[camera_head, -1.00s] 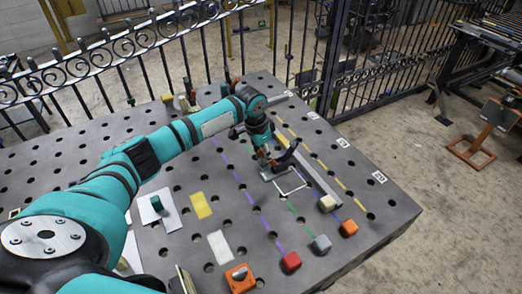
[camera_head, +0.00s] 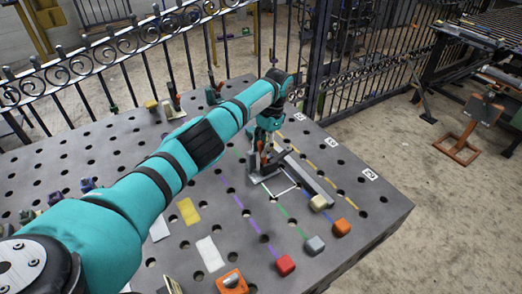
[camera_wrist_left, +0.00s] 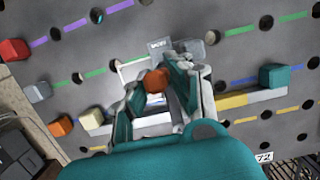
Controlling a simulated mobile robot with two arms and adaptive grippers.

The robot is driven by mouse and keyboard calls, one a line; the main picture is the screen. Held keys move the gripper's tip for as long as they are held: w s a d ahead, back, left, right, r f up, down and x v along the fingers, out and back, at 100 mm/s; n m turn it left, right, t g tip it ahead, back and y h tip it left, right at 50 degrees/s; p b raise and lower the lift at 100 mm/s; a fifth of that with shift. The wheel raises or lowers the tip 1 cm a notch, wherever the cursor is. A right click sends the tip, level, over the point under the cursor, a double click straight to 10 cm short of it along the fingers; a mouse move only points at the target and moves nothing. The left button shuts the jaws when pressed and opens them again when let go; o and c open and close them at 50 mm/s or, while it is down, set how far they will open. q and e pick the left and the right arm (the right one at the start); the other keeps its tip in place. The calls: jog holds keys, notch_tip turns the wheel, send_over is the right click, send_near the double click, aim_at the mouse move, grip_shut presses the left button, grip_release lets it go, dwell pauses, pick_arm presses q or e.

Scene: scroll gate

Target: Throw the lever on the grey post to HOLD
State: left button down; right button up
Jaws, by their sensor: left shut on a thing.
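My left gripper (camera_head: 263,163) is low over the table, right of its middle. In the left wrist view its two fingers (camera_wrist_left: 160,88) are closed around an orange-red knob (camera_wrist_left: 156,80), which I take as the lever's handle. A small grey plate with a printed label (camera_wrist_left: 160,45) stands just beyond the knob; its lettering is too small to read. My gripper and wrist hide most of the post and lever in the head view. A white square outline (camera_head: 291,188) lies on the table beside the gripper. My right gripper is not in view.
A long grey bar (camera_head: 318,187) lies right of the gripper. Red (camera_head: 285,265), grey (camera_head: 315,245), beige (camera_head: 318,202) and orange (camera_head: 341,227) blocks sit near the front edge. A yellow patch (camera_head: 188,211) lies left. A black iron fence (camera_head: 150,60) runs behind the table.

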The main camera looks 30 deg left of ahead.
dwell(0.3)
pick_arm(q)
jog(key=c, duration=1.2)
grip_release()
jog(key=shift+w, duration=0.1)
jog(key=shift+c, duration=0.2)
jog(key=v, duration=1.2)
jog(key=shift+d+f, duration=0.1)
jog(key=shift+d, duration=0.05)
